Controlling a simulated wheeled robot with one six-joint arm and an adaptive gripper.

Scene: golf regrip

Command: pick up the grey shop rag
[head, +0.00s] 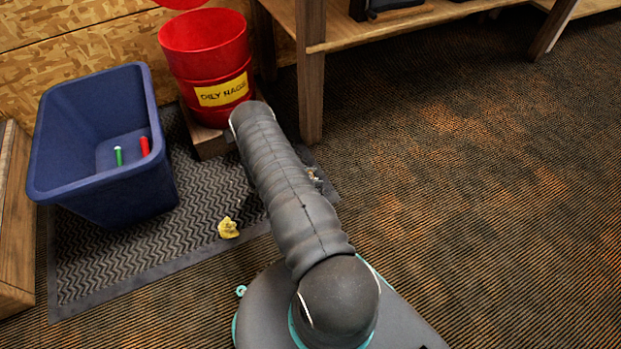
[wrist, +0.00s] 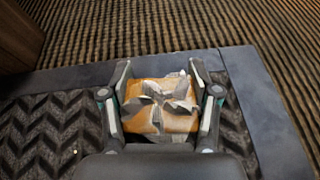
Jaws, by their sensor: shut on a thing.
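In the wrist view my gripper (wrist: 160,80) has its two fingers on either side of a crumpled, ragged thing in grey and orange-brown, which I take for the grey shop rag (wrist: 162,108). The fingers are shut on it. The dark ribbed mat lies below. In the head view my arm hides most of the gripper and the rag; only a small pale and brown scrap (head: 315,178) shows at the arm's right edge, over the mat.
A blue bin (head: 150,195) with a green and a red item inside stands on the ribbed mat (head: 85,262) at left. A red oily-rags can (head: 205,65) stands behind. A yellow crumpled rag (head: 228,228) lies on the mat. A wooden bench leg (head: 310,95) is near my arm. Carpet at right is clear.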

